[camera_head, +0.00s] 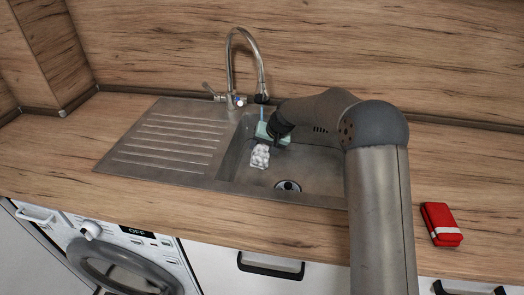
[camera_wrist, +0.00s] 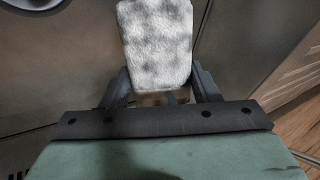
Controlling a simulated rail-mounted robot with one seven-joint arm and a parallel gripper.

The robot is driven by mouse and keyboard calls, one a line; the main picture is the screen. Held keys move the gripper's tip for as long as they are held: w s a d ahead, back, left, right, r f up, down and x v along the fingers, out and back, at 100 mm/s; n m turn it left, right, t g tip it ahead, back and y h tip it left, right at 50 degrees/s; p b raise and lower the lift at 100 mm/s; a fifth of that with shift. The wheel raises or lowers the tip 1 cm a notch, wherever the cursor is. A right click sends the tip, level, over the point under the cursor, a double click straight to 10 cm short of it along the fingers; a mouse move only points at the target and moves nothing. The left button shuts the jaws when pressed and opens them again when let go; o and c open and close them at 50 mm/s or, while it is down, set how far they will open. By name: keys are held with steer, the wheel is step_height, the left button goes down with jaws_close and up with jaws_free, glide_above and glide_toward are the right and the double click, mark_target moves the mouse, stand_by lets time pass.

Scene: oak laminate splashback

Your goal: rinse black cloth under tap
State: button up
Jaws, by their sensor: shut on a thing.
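My gripper (camera_head: 264,144) is over the sink basin, under the tap, and points down. In the head view the cloth (camera_head: 260,156) hangs below the green gripper body, inside the basin. Whether it touches the basin is unclear. The curved metal tap (camera_head: 244,65) stands behind the basin. A thin bluish streak (camera_head: 262,113) runs down from its spout towards my gripper; where it lands is hidden.
The steel sink (camera_head: 228,170) has a ribbed drainboard (camera_head: 160,140) on the left and a drain (camera_head: 288,186) near the basin's front. A red object with a white band (camera_head: 441,224) lies on the right of the wooden counter (camera_head: 480,190). My arm covers the basin's right side.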

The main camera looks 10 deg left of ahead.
steer(key=shift+w+d, duration=0.1)
steer(key=shift+w+d, duration=0.3)
steer(key=shift+w, duration=0.05)
steer(key=shift+a, duration=0.1)
steer(key=shift+s+a, duration=0.3)
steer(key=shift+s, duration=0.2)
steer(key=s+d+b, duration=0.4)
steer(key=d, duration=0.2)
steer(key=shift+s+d, duration=0.25)
steer(key=shift+s, duration=0.15)
stand_by(0.4)
stand_by(1.1)
steer(key=s+d+r, duration=0.3)
steer(key=d+r, duration=0.1)
stand_by(0.5)
